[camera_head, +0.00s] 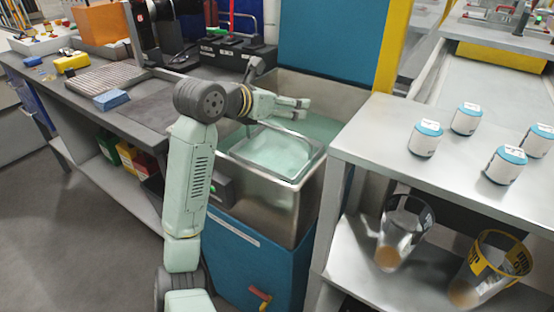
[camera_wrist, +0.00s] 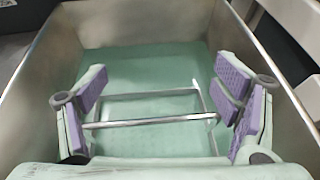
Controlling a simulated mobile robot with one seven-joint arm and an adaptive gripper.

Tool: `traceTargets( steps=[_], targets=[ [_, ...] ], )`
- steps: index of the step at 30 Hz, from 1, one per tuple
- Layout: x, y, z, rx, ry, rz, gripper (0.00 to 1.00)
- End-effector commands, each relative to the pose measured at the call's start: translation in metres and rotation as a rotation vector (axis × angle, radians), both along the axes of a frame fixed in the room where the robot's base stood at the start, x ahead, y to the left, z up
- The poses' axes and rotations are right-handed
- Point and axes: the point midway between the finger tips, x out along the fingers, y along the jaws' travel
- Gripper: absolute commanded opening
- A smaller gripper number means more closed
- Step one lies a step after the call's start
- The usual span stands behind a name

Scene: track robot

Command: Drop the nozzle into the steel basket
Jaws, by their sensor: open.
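My gripper (camera_head: 293,108) is open and empty above the steel tank (camera_head: 275,200). In the wrist view my gripper (camera_wrist: 160,88) has its two purple-padded fingers wide apart, with nothing between the pads. Below and between them are thin steel bars (camera_wrist: 150,121) forming a frame over pale green liquid (camera_wrist: 140,66). The frame may belong to the steel basket; I cannot tell. I cannot make out a nozzle in either view, and the bottom of the tank is not clear.
A metal bench (camera_head: 370,128) on the right holds several white jars with blue lids. Two clear cups stand on its lower shelf. A dark workbench (camera_head: 145,118) on the left bears a grey grate, a blue block (camera_head: 111,99) and a yellow item. A blue panel rises behind the tank.

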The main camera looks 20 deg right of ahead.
Motion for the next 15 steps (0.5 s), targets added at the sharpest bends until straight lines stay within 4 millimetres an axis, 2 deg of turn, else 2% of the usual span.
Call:
traceTargets(
  steps=[9, 15],
  targets=[
    [-0.032, 0.054, 0.027, 0.002, -0.005, 0.004, 0.83],
    [-0.047, 0.077, 0.038, 0.001, -0.003, 0.003, 0.83]
  ],
)
